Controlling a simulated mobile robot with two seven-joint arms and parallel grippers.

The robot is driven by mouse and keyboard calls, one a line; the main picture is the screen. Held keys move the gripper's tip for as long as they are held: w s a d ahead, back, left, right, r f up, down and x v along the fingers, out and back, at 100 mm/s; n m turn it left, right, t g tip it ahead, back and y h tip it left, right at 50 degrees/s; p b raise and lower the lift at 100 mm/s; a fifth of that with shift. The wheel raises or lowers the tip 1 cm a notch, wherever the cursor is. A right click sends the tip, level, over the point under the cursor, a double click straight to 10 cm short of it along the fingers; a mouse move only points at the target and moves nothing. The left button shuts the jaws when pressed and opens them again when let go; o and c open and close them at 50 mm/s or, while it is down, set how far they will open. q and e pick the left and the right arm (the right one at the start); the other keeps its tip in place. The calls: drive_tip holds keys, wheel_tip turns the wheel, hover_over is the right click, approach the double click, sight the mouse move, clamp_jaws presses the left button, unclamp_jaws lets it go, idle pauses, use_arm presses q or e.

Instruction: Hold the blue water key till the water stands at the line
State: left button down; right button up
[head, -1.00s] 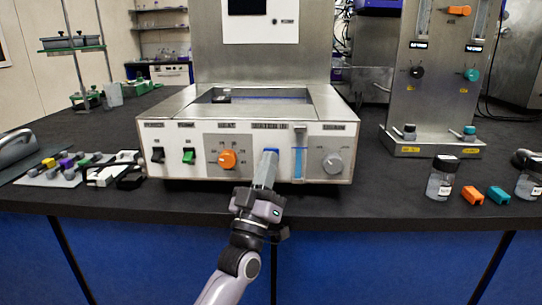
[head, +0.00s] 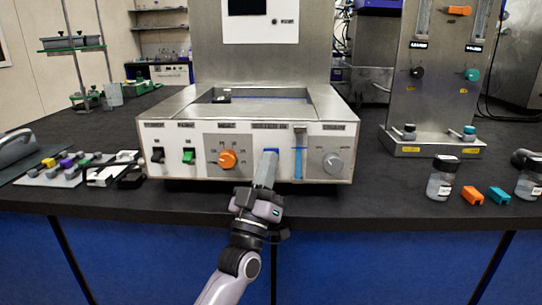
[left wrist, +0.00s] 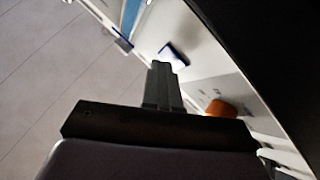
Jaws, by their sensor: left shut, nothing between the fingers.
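The blue water key (head: 271,152) is on the front panel of the metal bath. It also shows in the left wrist view (left wrist: 176,54). My left gripper (head: 266,166) is shut and empty, its fingertips (left wrist: 161,67) right at the key and covering part of it. Whether they press it in is hard to tell. The water gauge (head: 298,162) is just right of the key, with blue in its lower part and a pale top. Its line is too small to make out. My right gripper is not in view.
An orange knob (head: 227,159) is left of the key and a grey knob (head: 332,163) is right of the gauge. A green switch (head: 188,156) and a black switch (head: 158,155) are further left. Jars and small blocks stand on the right of the bench.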

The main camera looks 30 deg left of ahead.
use_arm(q)
drive_tip(key=shift+s+d+p, duration=0.4)
drive_tip(key=shift+s, duration=0.3)
drive_tip(key=s+d, duration=0.1)
drive_tip(key=s+p, duration=0.1)
drive_tip(key=s, duration=0.1)
drive_tip(key=s+d, duration=0.1)
drive_tip(key=shift+s+d+p, duration=0.15)
drive_tip(key=shift+d+p, duration=0.2)
drive_tip(key=shift+p, duration=0.05)
idle(0.8)
